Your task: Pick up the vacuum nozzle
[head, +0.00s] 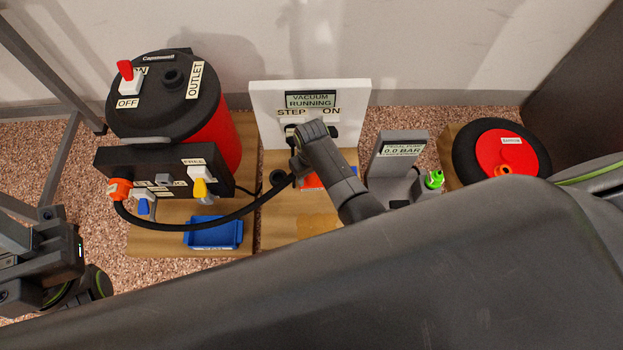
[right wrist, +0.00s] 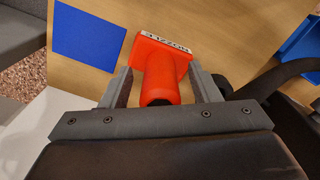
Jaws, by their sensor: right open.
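The vacuum nozzle (right wrist: 160,62) is red-orange with a flared, labelled head and a dark round opening towards the camera. In the right wrist view it stands between the two fingers of my right gripper (right wrist: 160,85), which is open around it, with small gaps on both sides. In the head view only a bit of red nozzle (head: 312,181) shows beside my right arm, which hides the rest and most of the gripper. My left arm is at the lower left of the head view, and its jaws cannot be made out.
A red vacuum canister (head: 225,140) with a black lid stands at the back left. A black hose (head: 225,220) loops in front of the valve box (head: 150,165).

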